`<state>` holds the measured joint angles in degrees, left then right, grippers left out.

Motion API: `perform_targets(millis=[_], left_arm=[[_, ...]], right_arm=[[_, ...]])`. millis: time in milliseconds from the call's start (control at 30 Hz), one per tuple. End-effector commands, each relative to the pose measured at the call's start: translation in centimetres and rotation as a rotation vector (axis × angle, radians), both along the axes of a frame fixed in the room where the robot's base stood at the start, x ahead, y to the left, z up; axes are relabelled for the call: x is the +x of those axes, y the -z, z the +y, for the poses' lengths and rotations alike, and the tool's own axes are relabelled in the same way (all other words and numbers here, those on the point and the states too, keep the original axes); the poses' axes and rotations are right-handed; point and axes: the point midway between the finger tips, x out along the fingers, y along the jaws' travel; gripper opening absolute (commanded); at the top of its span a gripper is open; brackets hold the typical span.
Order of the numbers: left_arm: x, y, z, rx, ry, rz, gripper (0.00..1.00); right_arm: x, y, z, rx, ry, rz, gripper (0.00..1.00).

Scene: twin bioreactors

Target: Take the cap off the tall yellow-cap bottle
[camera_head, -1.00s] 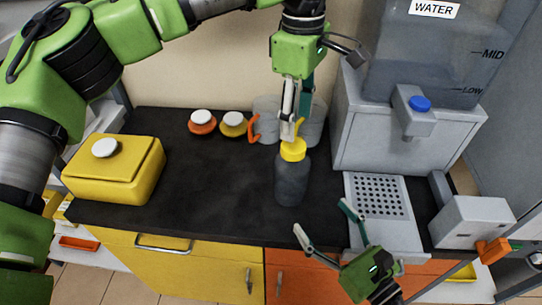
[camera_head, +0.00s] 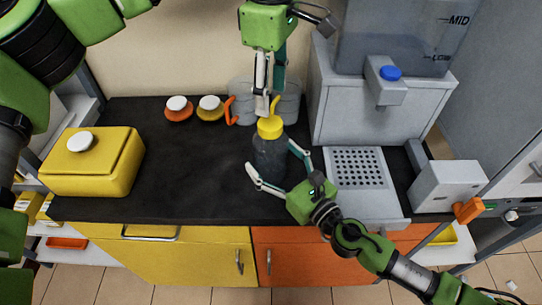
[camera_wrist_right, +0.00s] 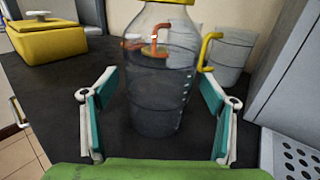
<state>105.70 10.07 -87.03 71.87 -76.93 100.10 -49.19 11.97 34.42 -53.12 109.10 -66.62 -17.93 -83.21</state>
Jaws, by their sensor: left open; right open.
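The tall bottle (camera_head: 268,160), dark and see-through, stands upright on the black worktop with its yellow cap (camera_head: 270,128) on. My left gripper (camera_head: 266,112) points down from above with its open fingertips just over the cap; contact cannot be told. My right gripper (camera_head: 271,155) comes from the front right, open, with its fingers on either side of the bottle body. In the right wrist view the bottle (camera_wrist_right: 158,95) stands between and beyond the open fingers of the right gripper (camera_wrist_right: 157,78), with gaps on both sides. The cap is mostly cut off there.
Behind the bottle stand clear jugs (camera_head: 290,105) with orange and yellow handles. A grey water dispenser (camera_head: 360,115) and perforated drip tray (camera_head: 357,167) are at right. A yellow box (camera_head: 92,162) and two white-topped lids (camera_head: 179,108) are at left. The worktop left of the bottle is clear.

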Motion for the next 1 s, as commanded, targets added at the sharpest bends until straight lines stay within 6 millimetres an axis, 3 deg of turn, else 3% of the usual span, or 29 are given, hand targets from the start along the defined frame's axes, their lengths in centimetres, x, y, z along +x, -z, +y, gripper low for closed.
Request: perform_targets(millis=[467,767,1000], left_arm=[[0.01,0.02,0.03,0.000,-0.001,0.000,0.50],[0.01,0.02,0.03,0.000,0.001,0.000,0.50],[-0.01,0.03,-0.05,-0.001,0.169,0.001,0.50]], right_arm=[[1.09,0.00,0.82,0.001,0.000,0.001,0.78],[1.08,0.01,0.80,0.000,0.000,0.001,0.00],[1.07,0.04,0.79,0.000,0.000,0.001,0.00]])
